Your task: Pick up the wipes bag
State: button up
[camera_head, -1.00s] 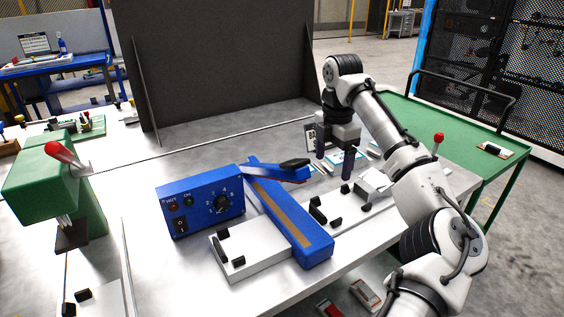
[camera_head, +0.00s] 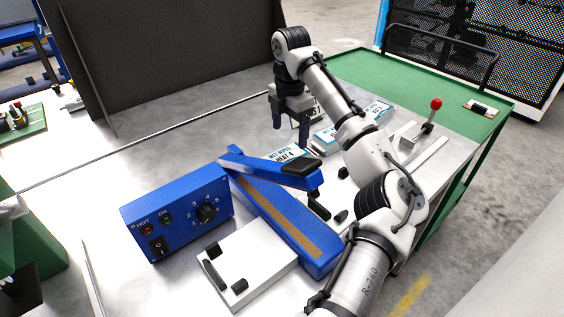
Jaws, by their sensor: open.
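A flat white and teal wipes bag (camera_head: 285,155) lies on the metal table just behind the blue sealer's black handle, its printed label partly readable as wet wipes. A second white and teal packet (camera_head: 362,120) lies farther right, partly hidden by my arm. My gripper (camera_head: 290,133) points down above the back of the table, behind the first bag in the picture. Its two dark fingers are apart with nothing visible between them. A small printed card shows just behind the right finger. I cannot tell the fingers' exact height above the table.
The blue sealer (camera_head: 290,225) with its raised arm stands in front of the bags, beside the blue control box (camera_head: 175,212). A dark upright panel (camera_head: 175,60) bounds the table's back. A red-knobbed lever (camera_head: 435,104) stands at right, near a green table (camera_head: 385,75).

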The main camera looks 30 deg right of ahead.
aim_at(287, 156)
notch_tip(287, 156, down, 3)
jog(key=shift+f, duration=0.1)
jog(key=shift+a+f+p, duration=0.2)
jog(key=shift+f+p, duration=0.35)
jog(key=shift+f, duration=0.8)
jog(key=shift+a+f+p, duration=0.2)
jog(key=shift+f+p, duration=0.3)
jog(key=shift+f, duration=0.8)
jog(key=c, duration=1)
jog(key=shift+c, duration=0.2)
